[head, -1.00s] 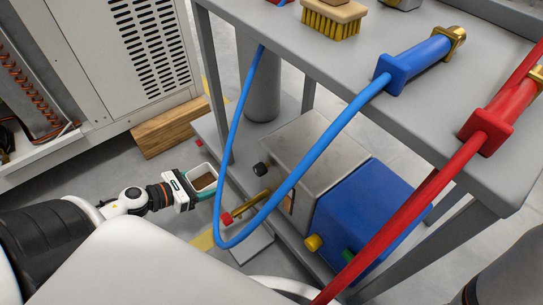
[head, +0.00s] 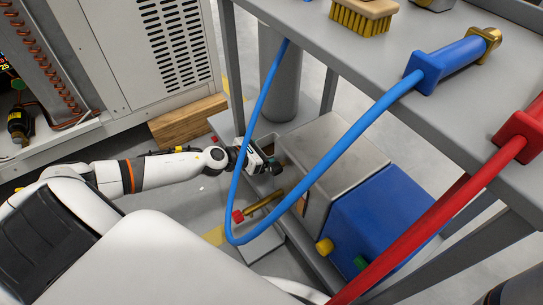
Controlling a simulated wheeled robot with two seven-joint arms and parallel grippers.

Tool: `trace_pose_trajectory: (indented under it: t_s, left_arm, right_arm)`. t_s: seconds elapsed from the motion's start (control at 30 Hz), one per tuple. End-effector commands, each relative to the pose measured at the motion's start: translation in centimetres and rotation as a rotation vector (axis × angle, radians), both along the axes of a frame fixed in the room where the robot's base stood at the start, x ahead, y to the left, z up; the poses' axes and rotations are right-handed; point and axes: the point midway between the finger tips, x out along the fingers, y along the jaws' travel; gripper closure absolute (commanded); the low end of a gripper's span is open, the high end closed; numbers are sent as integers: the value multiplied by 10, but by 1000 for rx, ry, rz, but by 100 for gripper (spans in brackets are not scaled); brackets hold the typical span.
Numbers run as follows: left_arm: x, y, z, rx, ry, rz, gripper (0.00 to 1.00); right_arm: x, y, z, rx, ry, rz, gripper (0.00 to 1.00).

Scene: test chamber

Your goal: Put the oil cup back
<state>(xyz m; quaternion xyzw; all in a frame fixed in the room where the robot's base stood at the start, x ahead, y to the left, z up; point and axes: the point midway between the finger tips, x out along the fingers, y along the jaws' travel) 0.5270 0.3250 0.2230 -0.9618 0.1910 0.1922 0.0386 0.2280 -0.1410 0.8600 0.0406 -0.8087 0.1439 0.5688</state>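The oil cup (head: 268,146) is a small pale container with brown inside. It is at the far left end of the pump unit, over or on the lower shelf; I cannot tell whether it touches the shelf. My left gripper (head: 262,161) is at the cup's near side and appears shut on it. The pump unit has a grey metal block (head: 325,160) and a blue motor block (head: 375,225). My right gripper is not in view.
The blue hose (head: 240,190) hangs in a loop across my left gripper. A brass valve with a red end (head: 258,207) lies in front of it. The grey cart's top (head: 350,65) overhangs the pump. A wooden beam (head: 188,122) lies behind on the floor.

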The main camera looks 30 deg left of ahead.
Motion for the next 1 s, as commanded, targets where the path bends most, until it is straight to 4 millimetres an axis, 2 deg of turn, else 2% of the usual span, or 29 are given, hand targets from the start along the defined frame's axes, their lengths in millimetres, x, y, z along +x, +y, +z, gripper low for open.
trace_pose_trajectory:
  t_s: [0.13, 0.33, 0.73, 0.77, 0.8, 1.0]
  left_arm:
    - [1, -1, -9, 0, 1, 1, 55]
    - [1, 0, -36, -1, 0, 0, 55]
    - [1, -1, -39, 0, 1, 0, 55]
    - [1, -1, -39, 0, 1, 0, 31]
    - [1, 0, -38, 0, 1, 0, 24]
    - [1, 0, -38, 0, 1, 0, 23]
  right_arm:
    - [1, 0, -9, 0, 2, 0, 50]
    - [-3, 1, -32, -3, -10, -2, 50]
    - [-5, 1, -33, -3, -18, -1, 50]
    - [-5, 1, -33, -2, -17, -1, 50]
    - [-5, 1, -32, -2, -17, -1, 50]
    - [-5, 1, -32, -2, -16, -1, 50]
